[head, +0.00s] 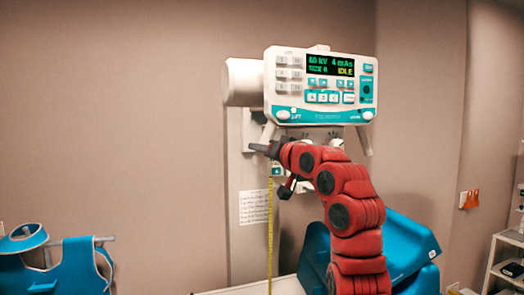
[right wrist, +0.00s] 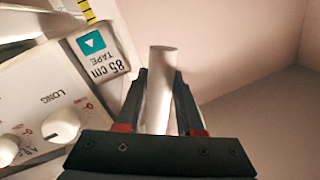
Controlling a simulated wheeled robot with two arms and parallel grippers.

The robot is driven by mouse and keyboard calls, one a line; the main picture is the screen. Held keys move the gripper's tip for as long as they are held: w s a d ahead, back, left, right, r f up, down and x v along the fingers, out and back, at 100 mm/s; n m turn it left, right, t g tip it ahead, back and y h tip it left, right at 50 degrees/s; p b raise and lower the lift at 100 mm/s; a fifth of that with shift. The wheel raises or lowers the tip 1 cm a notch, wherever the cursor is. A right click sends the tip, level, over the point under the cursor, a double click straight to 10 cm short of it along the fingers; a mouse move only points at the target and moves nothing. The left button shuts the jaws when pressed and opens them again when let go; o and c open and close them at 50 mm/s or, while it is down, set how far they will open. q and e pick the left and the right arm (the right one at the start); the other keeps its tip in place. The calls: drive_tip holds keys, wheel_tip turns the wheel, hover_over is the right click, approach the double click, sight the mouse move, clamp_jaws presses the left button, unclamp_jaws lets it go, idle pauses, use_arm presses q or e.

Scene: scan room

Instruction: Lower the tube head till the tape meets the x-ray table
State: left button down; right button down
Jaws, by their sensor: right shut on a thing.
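The white and teal tube head (head: 320,85) hangs in front of the wall, its screen reading IDLE. A yellow tape (head: 270,225) hangs straight down from it towards the pale x-ray table (head: 288,286) at the bottom edge. I cannot tell whether the tape's lower end touches the table. My right gripper (head: 262,148) is at the tube head's lower left. In the right wrist view my right gripper (right wrist: 160,100) is shut on a white round handle bar (right wrist: 160,75), beside the "85 cm TAPE" label (right wrist: 97,55). My left gripper is out of view.
A blue padded thing (head: 400,245) stands behind my right arm. A blue apron (head: 75,268) hangs at the lower left. White shelves (head: 500,250) stand at the far right. A printed sheet (head: 253,207) is behind the tape. The wall left of the tube head is clear.

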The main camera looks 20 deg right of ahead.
idle(0.8)
wheel_tip(320, 180, down, 7)
drive_tip(key=b, duration=0.5)
drive_tip(key=shift+b, duration=0.35)
drive_tip(key=c, duration=0.8)
unclamp_jaws()
drive_tip(key=shift+c, duration=0.2)
drive_tip(key=shift+s, duration=0.1)
drive_tip(key=b+v, duration=0.6)
drive_tip(key=v, duration=1.1)
